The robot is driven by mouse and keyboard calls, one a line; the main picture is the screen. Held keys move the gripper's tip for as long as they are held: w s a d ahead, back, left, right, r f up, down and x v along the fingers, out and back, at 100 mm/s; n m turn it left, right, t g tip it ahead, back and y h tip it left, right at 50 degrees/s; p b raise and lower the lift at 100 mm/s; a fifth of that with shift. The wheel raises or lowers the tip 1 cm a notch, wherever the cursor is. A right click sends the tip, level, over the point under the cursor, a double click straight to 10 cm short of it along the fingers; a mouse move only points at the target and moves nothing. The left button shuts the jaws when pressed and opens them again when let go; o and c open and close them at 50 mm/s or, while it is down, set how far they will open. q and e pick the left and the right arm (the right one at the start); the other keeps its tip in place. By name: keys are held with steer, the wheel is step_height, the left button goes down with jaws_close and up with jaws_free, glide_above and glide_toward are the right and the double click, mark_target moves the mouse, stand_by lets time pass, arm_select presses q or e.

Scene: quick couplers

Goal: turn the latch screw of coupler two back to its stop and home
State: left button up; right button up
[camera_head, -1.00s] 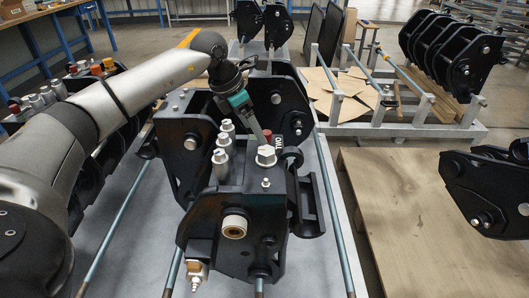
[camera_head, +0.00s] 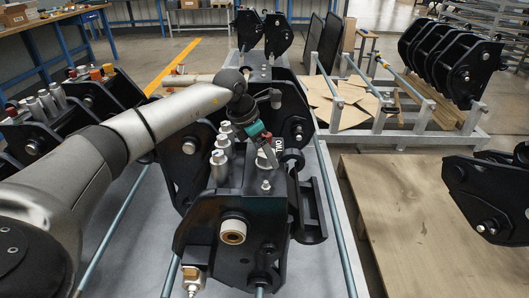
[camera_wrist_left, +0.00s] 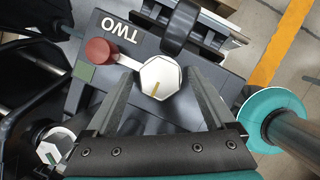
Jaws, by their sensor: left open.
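Coupler two (camera_head: 232,205) is a black block with a "TWO" label, standing on the grey pallet. Its latch screw (camera_wrist_left: 160,76) has a white hexagonal head with a yellow line that points down towards my gripper's base in the left wrist view. A red round knob (camera_wrist_left: 98,51) sits beside the screw, with a small green square (camera_wrist_left: 86,73) near it. My left gripper (camera_head: 268,151) is open over the coupler's top. In the left wrist view its two fingers (camera_wrist_left: 159,82) lie either side of the screw head, with gaps; their depth relative to it is unclear.
Several grey cylindrical fittings (camera_head: 220,160) stand on the coupler just left of the gripper. Another black coupler (camera_head: 289,110) stands close behind. A wooden pallet (camera_head: 400,225) lies to the right, and a teal-ended cylinder (camera_wrist_left: 273,117) shows right of the fingers.

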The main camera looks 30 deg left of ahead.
arm_select(q)
steer(key=shift+c, duration=0.2)
steer(key=c, duration=1.3)
